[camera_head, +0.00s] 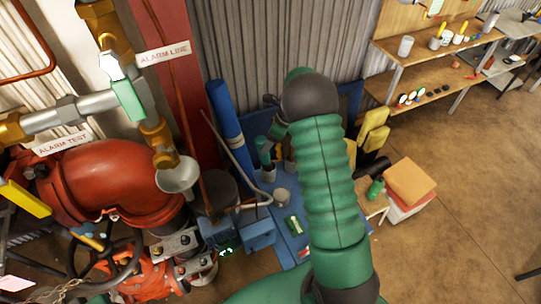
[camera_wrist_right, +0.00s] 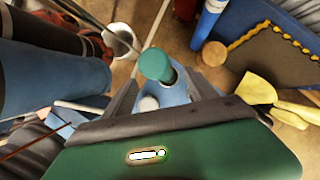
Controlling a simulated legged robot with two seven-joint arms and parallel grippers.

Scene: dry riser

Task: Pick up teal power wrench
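A teal, round-ended tool with a dark collar, likely the power wrench (camera_wrist_right: 157,64), stands out in the right wrist view between the fingers of my right gripper (camera_wrist_right: 163,80). The two dark fingers are spread to either side of it, with visible gaps. Its lower part is hidden. In the head view, a teal upright tool (camera_head: 263,150) that looks like the same one stands on the blue bench area, left of my green right arm. My right gripper is mostly hidden behind its wrist there. My left gripper is not in view.
A blue roll (camera_head: 226,115) stands upright behind the bench. A blue vise (camera_head: 240,232) and red pipework (camera_head: 100,185) lie to the left. A small cup (camera_head: 282,197) and an orange-topped box (camera_head: 409,181) are nearby.

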